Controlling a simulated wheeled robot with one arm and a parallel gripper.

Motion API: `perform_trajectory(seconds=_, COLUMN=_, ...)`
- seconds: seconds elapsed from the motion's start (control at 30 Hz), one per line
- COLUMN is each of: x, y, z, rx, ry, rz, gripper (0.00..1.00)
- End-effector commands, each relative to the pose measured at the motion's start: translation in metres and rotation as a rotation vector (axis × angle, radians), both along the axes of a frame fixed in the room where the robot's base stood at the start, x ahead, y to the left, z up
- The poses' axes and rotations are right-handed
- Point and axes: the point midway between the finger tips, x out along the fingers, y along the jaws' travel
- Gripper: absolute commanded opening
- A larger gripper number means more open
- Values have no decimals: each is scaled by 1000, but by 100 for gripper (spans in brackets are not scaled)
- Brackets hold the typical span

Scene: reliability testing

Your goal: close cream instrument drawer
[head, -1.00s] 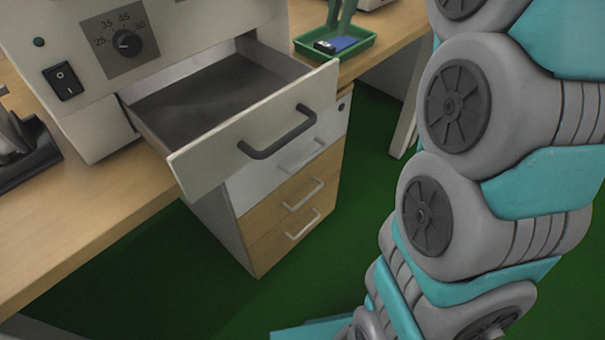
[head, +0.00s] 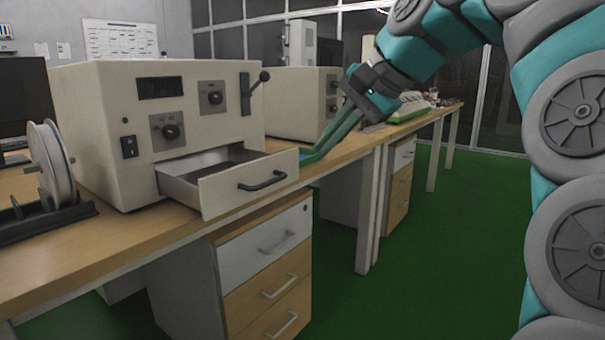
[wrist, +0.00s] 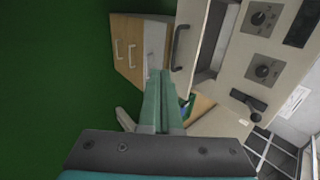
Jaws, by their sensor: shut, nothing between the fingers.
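The cream instrument (head: 160,100) stands on the wooden bench with its drawer (head: 245,188) pulled out. The drawer's cream front carries a dark grey bar handle (head: 263,181), and its grey inside shows empty. In the wrist view the drawer front (wrist: 188,30) and its handle (wrist: 180,47) are just above the fingers. My gripper (head: 309,158) is shut and empty, with long green fingers angled down to the right of the drawer front in the head view. Its fingertips also show in the wrist view (wrist: 160,73). I cannot tell whether they touch the drawer.
A cabinet with a white drawer (head: 262,245) and wooden drawers stands under the bench. A spool (head: 50,165) on a black stand is at left. A second cream instrument (head: 300,105) stands behind. A green tray is mostly hidden by my fingers. The green floor (head: 440,230) is clear at right.

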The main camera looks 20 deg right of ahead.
Motion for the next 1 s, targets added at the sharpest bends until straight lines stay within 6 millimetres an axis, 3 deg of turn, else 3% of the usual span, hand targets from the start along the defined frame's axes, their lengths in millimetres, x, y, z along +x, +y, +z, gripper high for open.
perform_trajectory(seconds=0.53, x=49, y=36, z=-73, rx=-2, ry=5, rz=3, gripper=0)
perform_trajectory(seconds=0.8, x=75, y=54, z=-78, rx=-2, ry=3, rz=3, gripper=0)
perform_trajectory(seconds=1.0, x=81, y=58, z=-79, rx=-2, ry=3, rz=1, gripper=0)
